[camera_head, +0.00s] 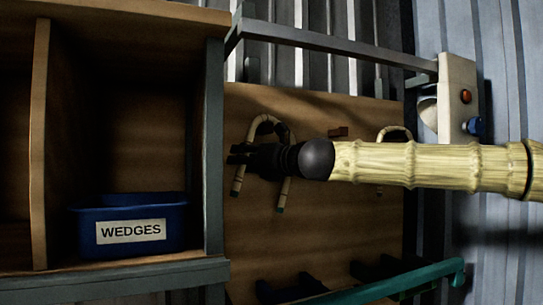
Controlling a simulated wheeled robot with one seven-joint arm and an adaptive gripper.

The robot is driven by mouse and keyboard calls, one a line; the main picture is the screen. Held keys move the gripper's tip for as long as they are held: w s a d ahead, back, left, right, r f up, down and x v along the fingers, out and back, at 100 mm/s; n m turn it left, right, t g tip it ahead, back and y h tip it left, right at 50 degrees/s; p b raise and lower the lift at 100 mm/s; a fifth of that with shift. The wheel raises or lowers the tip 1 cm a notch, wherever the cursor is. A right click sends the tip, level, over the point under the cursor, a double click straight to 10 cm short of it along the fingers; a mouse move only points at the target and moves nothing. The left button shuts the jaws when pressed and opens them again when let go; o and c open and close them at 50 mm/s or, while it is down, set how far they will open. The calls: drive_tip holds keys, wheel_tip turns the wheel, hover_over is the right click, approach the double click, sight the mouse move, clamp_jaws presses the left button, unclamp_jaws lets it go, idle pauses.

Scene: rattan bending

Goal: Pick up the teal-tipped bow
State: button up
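A bent rattan bow (263,119) shows as an arch against the brown wooden board, left of centre. My black gripper (236,156) reaches in from the right and lies across the bow, hiding the middle of both legs. I cannot tell whether it touches the bow or is only in front of it. The fingers are dark and small, so their opening is unclear.
Another bent rattan piece (394,131) shows above my arm, partly hidden. A wooden peg (338,132) is on the board (330,230). At left, a shelf holds a blue WEDGES bin (178,233). A teal bar (405,281) and dark supports are below. A switch box (459,97) is upper right.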

clamp_jaws()
idle(0.3)
